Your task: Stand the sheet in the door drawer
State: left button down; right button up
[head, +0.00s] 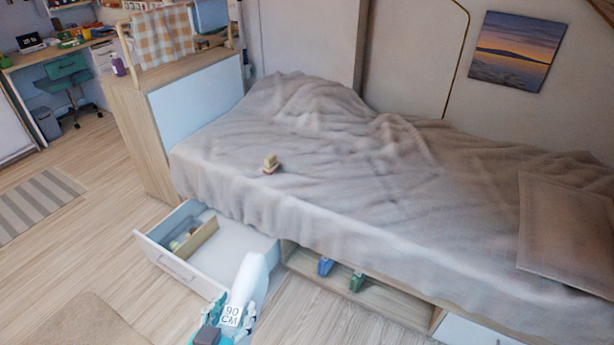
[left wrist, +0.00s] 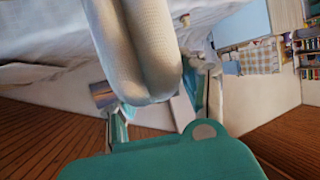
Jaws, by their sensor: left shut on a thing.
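The rolled white sheet (head: 250,272) with a "90 CM" label stands nearly upright, leaning a little, in my left gripper (head: 224,322). My left gripper is shut on its lower part. In the left wrist view the roll (left wrist: 140,45) rises from between the fingers (left wrist: 155,105). The open drawer (head: 165,258) is pulled out from under the bed near its foot end. The sheet overlaps the drawer's near right corner in the head view; I cannot tell how far apart they are. A wooden divider (head: 196,241) splits the drawer, with small items on its left and a bare right part. My right gripper is not in view.
The bed (head: 330,150) with a rumpled grey cover is behind the drawer. A small toy boat (head: 270,163) sits on it. An open bay (head: 385,299) right of the drawer holds blue and green objects (head: 326,266). The floor (head: 110,250) left of the drawer is clear.

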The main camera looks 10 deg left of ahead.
aim_at(232, 269)
jog(key=u, duration=0.5)
jog(key=i+u, duration=0.1)
jog(key=u, duration=0.85)
jog(key=i+u, duration=0.1)
jog(key=u, duration=1.3)
jog(key=i+l+u, duration=0.1)
jog(key=u, duration=0.4)
jog(key=l+z, duration=0.2)
jog(key=l, duration=0.2)
jog(key=l+z, duration=1.2)
jog(key=z, duration=0.4)
jog(key=i+l+z, duration=0.1)
jog(key=z, duration=0.75)
jog(key=i+z, duration=0.1)
jog(key=z, duration=0.35)
jog(key=i+z, duration=0.1)
jog(key=z, duration=0.3)
jog(key=i+l+z, duration=0.5)
jog(key=k+j, duration=0.05)
jog(key=j, duration=0.05)
